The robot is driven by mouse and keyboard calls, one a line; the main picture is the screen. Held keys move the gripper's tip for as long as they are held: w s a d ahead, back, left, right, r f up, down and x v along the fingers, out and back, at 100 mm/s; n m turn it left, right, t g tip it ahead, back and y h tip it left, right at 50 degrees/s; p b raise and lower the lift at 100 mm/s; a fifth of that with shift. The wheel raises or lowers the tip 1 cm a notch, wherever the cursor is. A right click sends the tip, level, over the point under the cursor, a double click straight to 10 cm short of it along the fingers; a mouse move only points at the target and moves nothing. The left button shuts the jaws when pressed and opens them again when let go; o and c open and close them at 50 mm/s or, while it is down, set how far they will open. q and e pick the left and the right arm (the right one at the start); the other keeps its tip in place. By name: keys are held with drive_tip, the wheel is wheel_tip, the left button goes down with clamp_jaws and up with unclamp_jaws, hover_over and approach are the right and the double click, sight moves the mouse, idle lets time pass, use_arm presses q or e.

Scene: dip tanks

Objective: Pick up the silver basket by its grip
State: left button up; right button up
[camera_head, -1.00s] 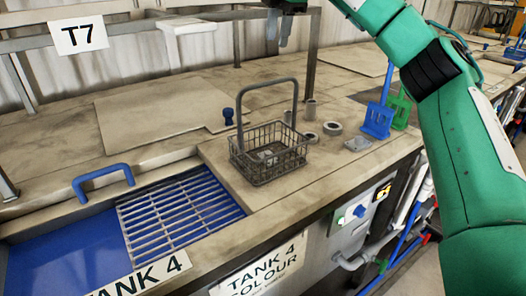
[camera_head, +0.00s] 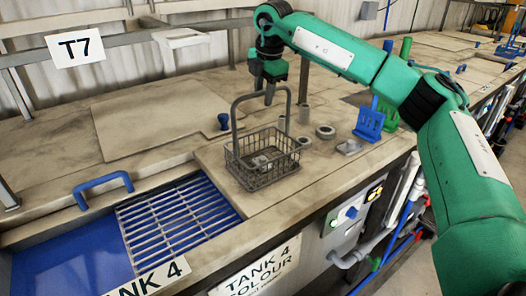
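The silver basket (camera_head: 262,160) is a wire basket standing upright on the worktop, right of the blue tank. Its tall grip (camera_head: 236,118) arches up over it. My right gripper (camera_head: 264,88) points down at the top of the grip, with its two fingers apart. In the picture the fingers overlap the top bar; I cannot tell whether they touch it or stand behind it. Small grey pieces lie inside the basket. My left gripper is not in view.
The blue tank (camera_head: 70,250) with a white slatted rack (camera_head: 175,222) lies left of the basket. A flat board (camera_head: 150,120) covers the worktop behind.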

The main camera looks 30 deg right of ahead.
drive_tip(key=shift+s+a, duration=0.1)
drive_tip(key=shift+c, duration=0.2)
drive_tip(key=shift+f, duration=0.1)
clamp_jaws()
idle(1.1)
